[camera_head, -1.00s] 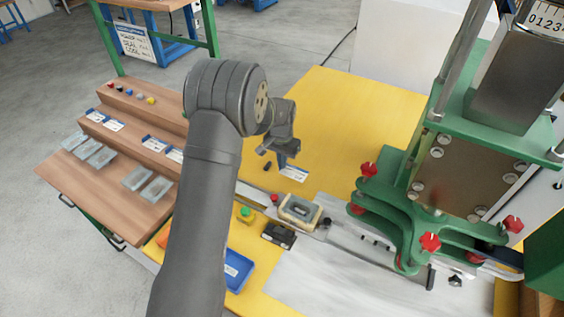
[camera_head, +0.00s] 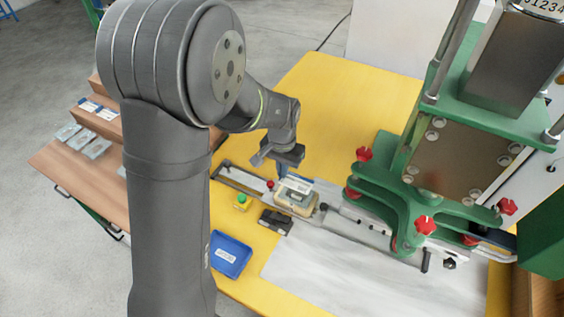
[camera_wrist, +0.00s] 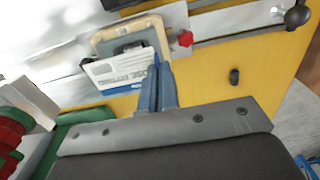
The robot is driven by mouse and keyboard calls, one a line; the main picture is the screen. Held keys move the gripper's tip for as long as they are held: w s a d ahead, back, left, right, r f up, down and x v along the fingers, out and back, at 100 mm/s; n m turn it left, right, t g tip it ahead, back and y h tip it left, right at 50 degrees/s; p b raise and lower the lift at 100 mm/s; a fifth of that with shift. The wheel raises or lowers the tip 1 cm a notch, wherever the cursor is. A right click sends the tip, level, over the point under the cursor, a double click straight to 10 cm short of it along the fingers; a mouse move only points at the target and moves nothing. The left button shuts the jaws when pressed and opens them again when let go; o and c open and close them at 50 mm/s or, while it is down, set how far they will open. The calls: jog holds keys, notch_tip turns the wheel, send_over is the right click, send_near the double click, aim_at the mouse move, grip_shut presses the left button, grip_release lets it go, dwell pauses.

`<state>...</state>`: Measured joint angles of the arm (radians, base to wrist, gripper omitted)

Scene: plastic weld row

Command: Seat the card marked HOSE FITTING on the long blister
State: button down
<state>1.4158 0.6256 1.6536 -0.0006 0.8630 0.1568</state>
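My gripper (camera_head: 283,174) points down, its narrow blue fingers (camera_wrist: 157,84) close together and shut on the edge of a white card with a blue band (camera_head: 298,185). In the wrist view the card (camera_wrist: 118,72) sticks out to the left of the fingertips; its print is too blurred to read. The card is over the near edge of a tan nest (camera_wrist: 103,45) holding a greyish blister (camera_wrist: 130,40). It covers part of the blister. In the head view the nest (camera_head: 283,204) sits on the slide rail; I cannot tell whether card and blister touch.
A green press with red knobs (camera_head: 425,225) stands right of the nest. A green button (camera_head: 241,199), a black block (camera_head: 276,222) and a blue tray (camera_head: 231,254) lie left and in front. More blisters (camera_head: 96,148) lie on the wooden bench.

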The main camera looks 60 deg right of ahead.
send_over(282, 189)
jog(key=shift+s+f, duration=0.1)
jog(key=shift+f, duration=2.25)
jog(key=shift+f, duration=0.7)
jog(key=c, duration=1.6)
grip_release()
jog(key=c, duration=0.4)
jog(key=shift+r, duration=0.1)
jog(key=shift+c, duration=0.2)
jog(key=shift+r, duration=3.45)
jog(key=shift+f, duration=0.1)
